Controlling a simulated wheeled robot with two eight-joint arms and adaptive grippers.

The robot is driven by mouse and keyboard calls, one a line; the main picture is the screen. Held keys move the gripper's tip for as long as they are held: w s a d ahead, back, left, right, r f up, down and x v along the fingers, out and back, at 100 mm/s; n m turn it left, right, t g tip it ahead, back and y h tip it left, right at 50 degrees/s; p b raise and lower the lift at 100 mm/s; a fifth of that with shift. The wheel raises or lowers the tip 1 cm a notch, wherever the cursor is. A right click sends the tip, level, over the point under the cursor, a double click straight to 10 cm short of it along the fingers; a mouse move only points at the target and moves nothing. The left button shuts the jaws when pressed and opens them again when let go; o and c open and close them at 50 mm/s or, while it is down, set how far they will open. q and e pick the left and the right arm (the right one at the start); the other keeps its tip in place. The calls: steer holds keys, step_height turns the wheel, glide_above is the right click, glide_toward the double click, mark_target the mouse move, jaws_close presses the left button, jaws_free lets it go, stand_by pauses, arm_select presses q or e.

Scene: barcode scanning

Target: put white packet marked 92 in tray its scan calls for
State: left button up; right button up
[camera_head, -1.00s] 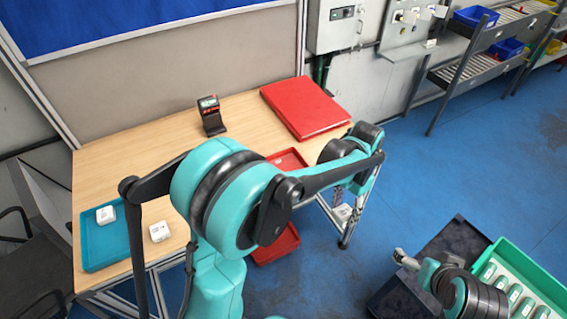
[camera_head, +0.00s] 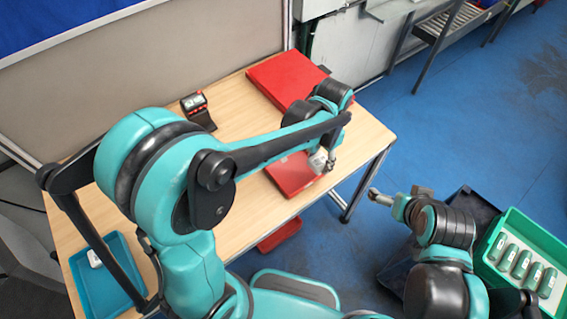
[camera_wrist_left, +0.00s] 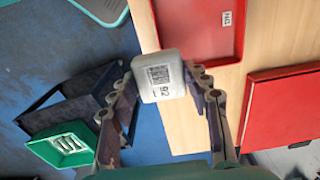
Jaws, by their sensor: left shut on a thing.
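My left gripper (camera_head: 325,162) is shut on the white packet (camera_wrist_left: 160,76), whose printed code and number 92 face the left wrist camera. In the head view the packet (camera_head: 317,161) shows by the right end of the red tray (camera_head: 287,180). In the left wrist view it overlaps the edge of the red tray (camera_wrist_left: 200,38), which carries a white label; its height above the tray is unclear. A teal tray (camera_head: 118,285) at the table's left holds another white packet (camera_head: 93,258). My right gripper (camera_head: 378,197) is off the table; its jaws are too small to read.
A black scanner (camera_head: 198,111) stands at the back of the table (camera_head: 245,210). A red binder (camera_head: 283,78) lies at the back right. A green crate (camera_head: 532,236) with several packets is at the lower right. A red object (camera_head: 280,235) shows below the table edge.

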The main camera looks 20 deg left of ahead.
arm_select(q)
steer(key=b, duration=0.2)
glide_above(284, 178)
step_height(284, 178, down, 6)
steer(key=shift+w+f, duration=0.1)
steer(key=shift+f, duration=0.1)
step_height(284, 178, down, 4)
steer(key=shift+f+b, duration=0.1)
steer(key=shift+b, duration=0.5)
steer(key=o, duration=1.3)
steer(key=shift+c, duration=0.2)
